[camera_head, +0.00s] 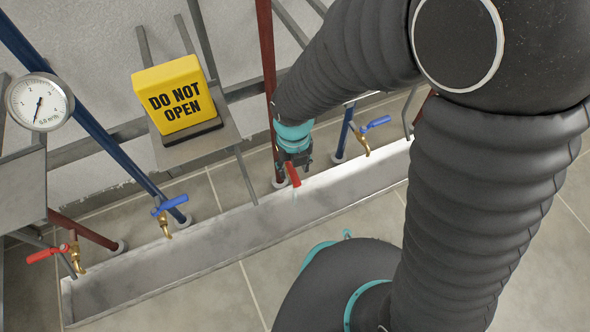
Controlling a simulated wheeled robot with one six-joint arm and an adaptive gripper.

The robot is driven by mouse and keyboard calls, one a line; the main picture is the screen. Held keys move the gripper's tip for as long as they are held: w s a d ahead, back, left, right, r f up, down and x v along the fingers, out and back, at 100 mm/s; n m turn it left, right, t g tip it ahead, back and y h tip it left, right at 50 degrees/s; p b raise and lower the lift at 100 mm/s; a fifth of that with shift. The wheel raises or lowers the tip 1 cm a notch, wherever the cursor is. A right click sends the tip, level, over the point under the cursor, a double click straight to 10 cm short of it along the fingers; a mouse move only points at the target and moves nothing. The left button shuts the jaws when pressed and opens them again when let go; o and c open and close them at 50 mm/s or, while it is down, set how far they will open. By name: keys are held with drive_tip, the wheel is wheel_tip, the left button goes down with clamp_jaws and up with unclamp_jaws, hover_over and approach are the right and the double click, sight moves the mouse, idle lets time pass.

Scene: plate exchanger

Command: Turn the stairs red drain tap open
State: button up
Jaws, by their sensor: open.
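One red tap handle (292,174) stands over the back edge of the trough near the picture's middle, tilted up. Another red tap handle (47,254) is at the far left, on a brass tap above the trough's left end. No stairs show, so I cannot tell from this view which is the stairs tap. My gripper (296,160) points down right above and behind the middle red handle. It is open; its fingers are small and partly hidden, and I cannot tell whether they touch the handle.
A long grey drain trough (130,285) runs along the floor. Blue tap handles (170,204) (376,123) stand beside the red ones. A yellow "DO NOT OPEN" sign (172,92), a gauge (40,101) and pipes are behind. My arm covers the right side.

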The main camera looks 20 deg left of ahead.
sight(294, 176)
wheel_tip(294, 176, up, 9)
drive_tip(key=shift+f, duration=0.15)
